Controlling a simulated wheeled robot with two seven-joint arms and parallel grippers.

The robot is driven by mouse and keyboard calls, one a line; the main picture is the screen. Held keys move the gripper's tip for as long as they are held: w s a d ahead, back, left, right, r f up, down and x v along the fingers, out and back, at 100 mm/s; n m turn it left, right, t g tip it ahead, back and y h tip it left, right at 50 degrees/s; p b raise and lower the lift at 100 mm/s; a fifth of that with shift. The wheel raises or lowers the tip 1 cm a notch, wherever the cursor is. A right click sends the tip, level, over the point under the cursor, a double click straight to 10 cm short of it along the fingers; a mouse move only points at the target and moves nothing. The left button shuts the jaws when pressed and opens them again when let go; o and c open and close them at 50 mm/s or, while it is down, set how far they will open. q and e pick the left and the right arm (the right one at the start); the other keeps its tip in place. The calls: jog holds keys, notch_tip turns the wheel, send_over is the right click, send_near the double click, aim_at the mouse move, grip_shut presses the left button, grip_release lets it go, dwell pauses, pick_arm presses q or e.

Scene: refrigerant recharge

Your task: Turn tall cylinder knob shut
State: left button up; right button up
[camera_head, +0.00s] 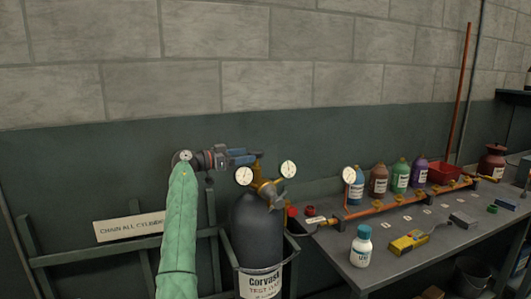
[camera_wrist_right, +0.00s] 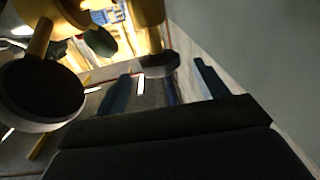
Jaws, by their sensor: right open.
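The tall dark grey cylinder (camera_head: 257,228) stands upright behind a holding band, with a label on its front. Brass valve fittings (camera_head: 266,189) and two white-faced gauges (camera_head: 244,176) sit on its top. My right gripper (camera_head: 250,155) reaches over the valve from the left, its blue fingers close above the brass. In the right wrist view the fingers (camera_wrist_right: 162,72) are apart. A dark rounded piece (camera_wrist_right: 158,66), perhaps the knob, shows between or beyond them; contact cannot be told. The knob is not clear in the head view. My left gripper is out of view.
A bench (camera_head: 385,272) at right holds a copper manifold (camera_head: 405,202), several coloured bottles, a white bottle (camera_head: 361,246) and a yellow device (camera_head: 409,242). A rack with a sign (camera_head: 128,227) stands left. A gauge (camera_wrist_right: 38,95) is close in the wrist view.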

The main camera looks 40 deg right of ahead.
aim_at(261, 151)
jog(key=d, duration=0.1)
jog(key=d+p, duration=0.1)
jog(key=d, duration=0.1)
jog(key=s+d, duration=0.1)
jog(key=d, duration=0.1)
jog(key=shift+r, duration=0.1)
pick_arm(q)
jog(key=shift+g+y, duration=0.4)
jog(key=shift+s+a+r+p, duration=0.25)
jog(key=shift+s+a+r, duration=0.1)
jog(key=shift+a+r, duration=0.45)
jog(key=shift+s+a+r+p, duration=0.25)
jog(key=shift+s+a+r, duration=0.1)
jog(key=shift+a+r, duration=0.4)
pick_arm(e)
jog(key=shift+s+d, duration=0.1)
jog(key=shift+d, duration=0.8)
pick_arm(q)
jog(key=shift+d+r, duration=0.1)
